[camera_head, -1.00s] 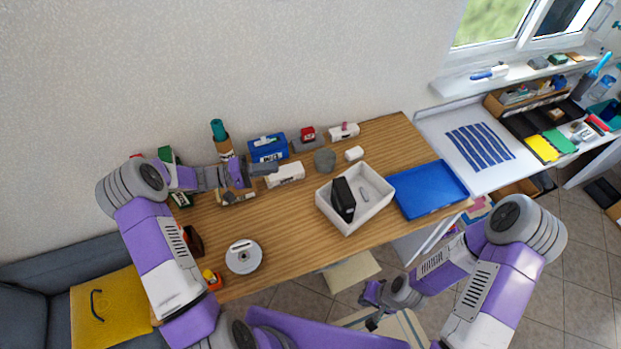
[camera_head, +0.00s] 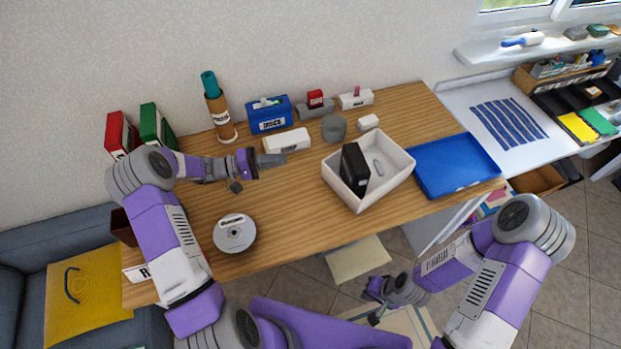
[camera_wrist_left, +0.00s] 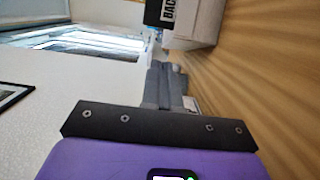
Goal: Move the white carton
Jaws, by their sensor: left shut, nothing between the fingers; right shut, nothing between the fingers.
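A small white carton (camera_head: 287,141) with dark lettering on its front lies on the wooden table, in front of a blue box. My left gripper (camera_head: 281,160) is just in front of the carton, shut and empty, its fingers pointing right. I cannot tell whether it touches the carton. In the left wrist view the closed grey fingers (camera_wrist_left: 164,80) show, with a pale patch beside them that I cannot identify for sure. My right gripper (camera_head: 374,320) is low in front of the table, shut and away from the carton.
A white open bin (camera_head: 338,183) holding a black box stands right of the carton, with a blue tray (camera_head: 455,167) beyond it. A blue box (camera_head: 268,113), a grey round pot (camera_head: 334,128) and a brown bottle (camera_head: 220,118) stand behind. A disc spindle (camera_head: 234,235) sits front left.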

